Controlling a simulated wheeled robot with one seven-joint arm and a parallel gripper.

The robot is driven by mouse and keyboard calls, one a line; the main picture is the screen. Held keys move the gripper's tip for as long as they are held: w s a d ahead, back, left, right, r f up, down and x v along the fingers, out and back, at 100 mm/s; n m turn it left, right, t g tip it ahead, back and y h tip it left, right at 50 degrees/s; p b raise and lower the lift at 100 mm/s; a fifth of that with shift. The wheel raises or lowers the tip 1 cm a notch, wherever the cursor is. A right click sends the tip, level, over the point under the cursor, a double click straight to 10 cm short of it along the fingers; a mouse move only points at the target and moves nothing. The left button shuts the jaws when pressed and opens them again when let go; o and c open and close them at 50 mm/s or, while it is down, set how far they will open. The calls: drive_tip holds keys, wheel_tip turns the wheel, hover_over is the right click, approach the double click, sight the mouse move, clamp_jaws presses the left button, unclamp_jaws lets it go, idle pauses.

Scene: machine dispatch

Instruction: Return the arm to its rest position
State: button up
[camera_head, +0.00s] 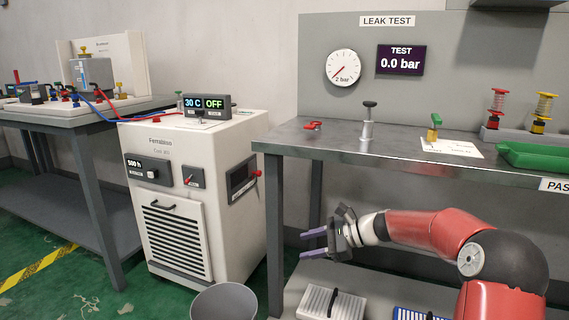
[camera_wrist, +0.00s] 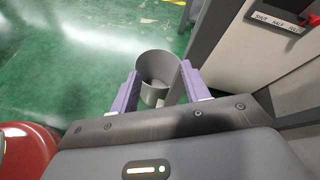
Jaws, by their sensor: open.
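My gripper (camera_head: 313,243) is in the head view, in front of the steel test bench (camera_head: 262,148) and below its top. Its two purple fingers point left, apart, with nothing between them. In the wrist view my gripper (camera_wrist: 158,88) shows both fingers spread, with the grey bin (camera_wrist: 158,65) seen beyond them on the floor. My red arm reaches in from the lower right of the head view, bent low beside the bench.
The grey bin (camera_head: 224,302) stands on the green floor, lower left of my gripper. A white chiller cabinet (camera_head: 222,150) stands left of the bench. A white ribbed tray (camera_head: 318,300) and a blue ribbed tray (camera_head: 410,314) lie low under the bench. A green tray (camera_head: 535,157) is on top.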

drive_tip(key=s+a+r+n+g+h, duration=0.15)
drive_tip(key=s+n+h, duration=0.35)
drive_tip(key=s, duration=0.5)
drive_tip(key=s+d+r+n+t+h, duration=0.1)
drive_tip(key=s+d+n+h, duration=0.1)
drive_tip(key=s, duration=0.7)
drive_tip(key=s+d+n+t+h, duration=0.1)
drive_tip(key=s+d+n+h, duration=0.2)
drive_tip(key=s, duration=0.6)
drive_tip(key=s+d+r+n+t+h, duration=0.1)
drive_tip(key=s+d+n+t+h, duration=0.1)
drive_tip(key=s+d+n, duration=0.3)
drive_tip(key=s+n, duration=0.1)
drive_tip(key=s, duration=0.3)
drive_tip(key=shift+r+h, duration=0.3)
drive_tip(key=shift+h, duration=0.1)
